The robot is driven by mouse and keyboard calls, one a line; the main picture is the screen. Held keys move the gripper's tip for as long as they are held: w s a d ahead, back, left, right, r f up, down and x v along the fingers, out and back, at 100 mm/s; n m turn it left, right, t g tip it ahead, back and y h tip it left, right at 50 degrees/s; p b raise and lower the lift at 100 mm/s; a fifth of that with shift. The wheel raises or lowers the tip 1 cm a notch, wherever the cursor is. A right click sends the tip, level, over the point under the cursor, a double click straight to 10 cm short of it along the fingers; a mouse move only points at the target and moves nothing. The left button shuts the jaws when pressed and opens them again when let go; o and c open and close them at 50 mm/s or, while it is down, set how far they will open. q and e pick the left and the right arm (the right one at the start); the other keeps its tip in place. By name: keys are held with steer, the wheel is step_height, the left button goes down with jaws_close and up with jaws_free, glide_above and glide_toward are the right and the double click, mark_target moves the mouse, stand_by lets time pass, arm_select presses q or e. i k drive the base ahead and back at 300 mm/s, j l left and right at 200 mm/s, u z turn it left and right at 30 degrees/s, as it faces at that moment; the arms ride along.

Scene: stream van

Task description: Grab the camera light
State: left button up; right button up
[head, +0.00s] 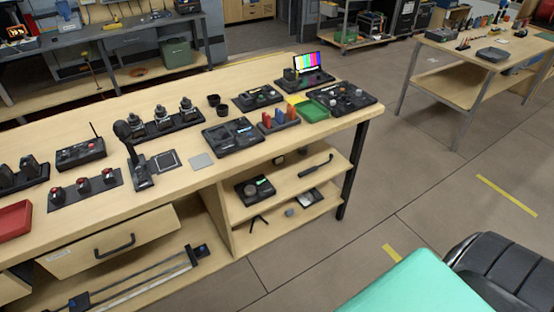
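I cannot tell for sure which item is the camera light. A dark flat square panel (166,160) lies on the long wooden workbench (100,215), next to a tall black upright device (139,165). Behind them a black tray holds three black devices with pale tops (161,112). A small flat grey plate (201,161) lies right of the panel. Two small black cups (217,104) stand farther back. Neither of my grippers is in view.
A drawer (110,245) stands out below. Open shelves (285,190) hold small items. Clear floor (400,170) lies to the right.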

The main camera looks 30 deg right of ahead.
mark_target(279, 159)
steer(key=l+z, duration=0.1)
steer(key=l, duration=0.35)
steer(key=l+z, duration=0.15)
steer(key=l, duration=0.35)
steer(key=i+l+z, duration=0.1)
steer(key=l, duration=0.35)
steer(key=i+l+z, duration=0.1)
steer(key=l, duration=0.35)
steer(key=i+l+z, duration=0.1)
steer(key=l, duration=0.35)
steer(key=i+l+z, duration=0.15)
steer(key=l, duration=0.3)
steer(key=k, duration=0.05)
